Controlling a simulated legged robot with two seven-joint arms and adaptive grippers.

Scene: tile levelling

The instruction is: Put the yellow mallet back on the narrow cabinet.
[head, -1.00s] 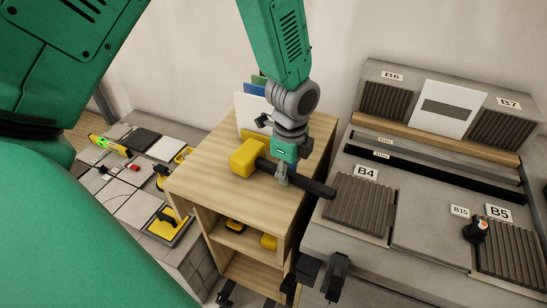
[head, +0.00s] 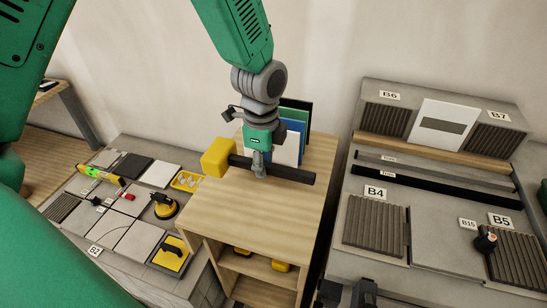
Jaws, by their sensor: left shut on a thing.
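The mallet has a yellow block head (head: 217,157) and a black handle (head: 290,173). My left gripper (head: 258,166) points down and is shut on the handle, close to the head. The mallet lies crosswise in the picture over the back part of the narrow wooden cabinet (head: 255,212), its head toward the left edge and its handle pointing right. I cannot tell whether it touches the top or hangs just above it. Dark parts of mine show at the bottom edge, cut off; the state of my right gripper cannot be made out.
Upright folders or boards (head: 291,135) stand at the cabinet's back, just behind the handle. Yellow items sit on the shelf below. A bench with tiles and tools (head: 133,240) stands left. A grey bench with ribbed pads (head: 376,222) stands right. The cabinet top's front is clear.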

